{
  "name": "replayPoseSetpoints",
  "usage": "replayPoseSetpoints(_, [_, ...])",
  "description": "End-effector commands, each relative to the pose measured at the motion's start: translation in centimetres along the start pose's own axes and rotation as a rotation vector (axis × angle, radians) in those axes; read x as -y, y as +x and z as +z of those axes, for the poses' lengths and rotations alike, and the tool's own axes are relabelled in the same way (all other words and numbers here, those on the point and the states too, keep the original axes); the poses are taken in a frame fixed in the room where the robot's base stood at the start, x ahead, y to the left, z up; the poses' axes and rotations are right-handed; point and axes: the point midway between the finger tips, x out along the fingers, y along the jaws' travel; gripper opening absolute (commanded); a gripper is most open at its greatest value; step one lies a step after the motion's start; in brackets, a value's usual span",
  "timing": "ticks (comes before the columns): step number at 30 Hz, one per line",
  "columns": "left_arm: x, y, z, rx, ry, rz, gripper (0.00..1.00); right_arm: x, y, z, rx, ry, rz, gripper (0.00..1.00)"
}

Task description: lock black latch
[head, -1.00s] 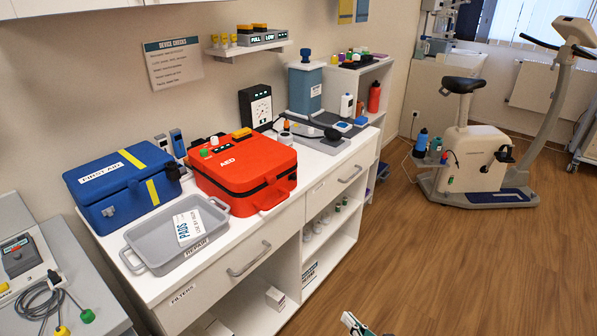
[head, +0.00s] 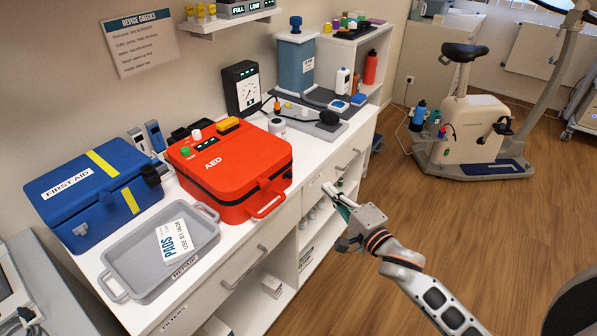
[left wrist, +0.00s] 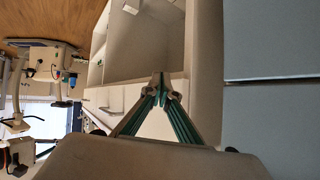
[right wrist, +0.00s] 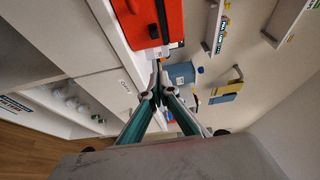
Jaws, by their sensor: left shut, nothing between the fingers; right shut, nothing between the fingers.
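The blue FIRST AID case (head: 95,190) sits shut at the left of the counter. A small black part that looks like a latch (head: 151,176) is on its right end; whether it is locked is too small to tell. A grey latch (head: 80,229) is on its front. My right gripper (head: 332,192) is shut and empty, right of the red AED case (head: 235,165), in front of the drawers. In the right wrist view its fingertips (right wrist: 158,72) meet below the red case (right wrist: 150,20). My left gripper (left wrist: 160,80) is shut and empty, outside the head view.
A grey tray (head: 118,289) with a PADS packet (head: 173,241) lies in front of the blue case. A black gauge (head: 241,88) and a blue canister (head: 295,62) stand at the back. A wall shelf (head: 225,22) hangs above.

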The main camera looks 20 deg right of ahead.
Motion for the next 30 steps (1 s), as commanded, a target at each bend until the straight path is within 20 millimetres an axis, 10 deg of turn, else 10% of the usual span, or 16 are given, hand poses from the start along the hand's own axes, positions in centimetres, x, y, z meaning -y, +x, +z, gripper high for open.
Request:
replayPoseSetpoints(14, [-0.1, -0.1, 0.2, 0.004, 0.0, 0.001, 0.0, 0.1, 1.2, 0.0, 0.001, 0.0, -0.002, 0.0])
replayPoseSetpoints(30, [0.0, 0.1, 0.0, -0.003, 0.0, 0.0, 0.0, 0.1, 10.1, 0.0, 0.0, -0.002, -0.001, 0.0])
